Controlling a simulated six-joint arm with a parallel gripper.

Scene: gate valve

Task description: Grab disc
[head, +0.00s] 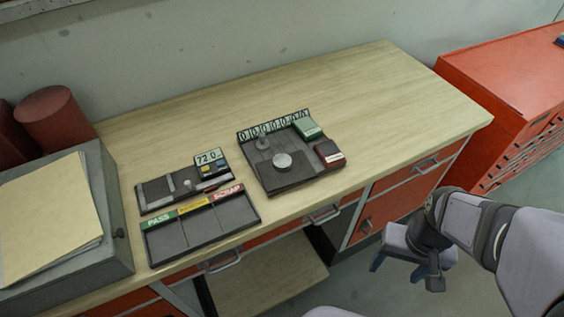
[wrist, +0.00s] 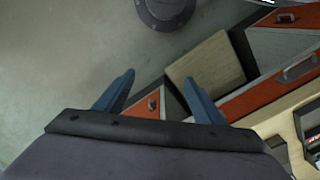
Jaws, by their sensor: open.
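A light grey round disc (head: 282,160) lies on a dark fixture plate (head: 298,178) on the wooden bench. My gripper (head: 398,272) is off the bench's front edge, low at the right, well away from the disc. In the wrist view my gripper (wrist: 158,97) shows two blue fingers spread apart with nothing between them. The disc does not show in the wrist view.
A sorting tray (head: 203,232) with PASS and SCRAP labels and a gauge board (head: 160,193) lie left of the fixture. A green block (head: 308,128) and a dark red block (head: 328,153) sit on the fixture's right side. A grey box (head: 112,230) stands left. The bench's right side is clear.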

